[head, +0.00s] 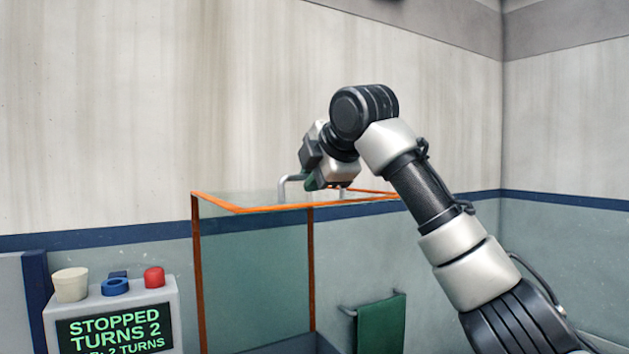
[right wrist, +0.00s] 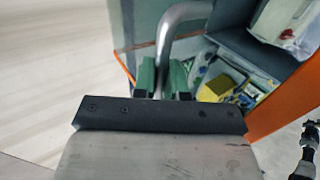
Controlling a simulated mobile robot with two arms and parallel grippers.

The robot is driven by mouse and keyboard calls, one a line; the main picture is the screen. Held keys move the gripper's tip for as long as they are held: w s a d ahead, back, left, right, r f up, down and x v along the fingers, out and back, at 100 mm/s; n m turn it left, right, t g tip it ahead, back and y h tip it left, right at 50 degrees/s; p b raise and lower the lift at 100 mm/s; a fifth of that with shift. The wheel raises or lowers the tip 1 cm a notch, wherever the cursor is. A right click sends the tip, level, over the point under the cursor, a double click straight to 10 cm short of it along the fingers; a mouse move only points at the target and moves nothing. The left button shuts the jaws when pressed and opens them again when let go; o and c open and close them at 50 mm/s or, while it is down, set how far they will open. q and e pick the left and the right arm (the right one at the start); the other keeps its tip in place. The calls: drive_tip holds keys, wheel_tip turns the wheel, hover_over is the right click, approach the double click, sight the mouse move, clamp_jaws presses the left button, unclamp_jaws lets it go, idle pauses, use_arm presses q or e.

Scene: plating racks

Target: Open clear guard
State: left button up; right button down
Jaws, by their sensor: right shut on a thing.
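The clear guard (head: 255,205) is a see-through panel with orange edges, with its top face roughly level in the head view. A bent grey metal handle (head: 284,186) stands on it and also shows in the right wrist view (right wrist: 172,30). My right gripper (head: 312,183) is at the handle, above the guard. In the right wrist view its green-padded fingers (right wrist: 164,80) are shut around the handle bar. The gripper body hides part of the handle. My left gripper is not in view.
A control box (head: 115,322) at lower left reads "STOPPED TURNS 2", with a red button (head: 154,277) and a blue ring (head: 115,286) on top. A green cloth (head: 381,325) hangs on a wall rail. A yellow block (right wrist: 216,88) lies below among small items.

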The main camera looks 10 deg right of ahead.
drive_tip(key=c, duration=1.4)
unclamp_jaws()
drive_tip(key=shift+w+f, duration=0.1)
drive_tip(key=shift+f, duration=0.05)
drive_tip(key=shift+o, duration=1)
drive_tip(key=shift+s+d+r+b, duration=0.15)
drive_tip(key=shift+s+r+b, duration=0.15)
drive_tip(key=shift+s+b, duration=0.1)
drive_tip(key=b+v, duration=0.3)
drive_tip(key=v, duration=0.6)
drive_tip(key=shift+r, duration=0.1)
drive_tip(key=shift+s+d+r, duration=0.1)
drive_tip(key=shift+s+r, duration=0.15)
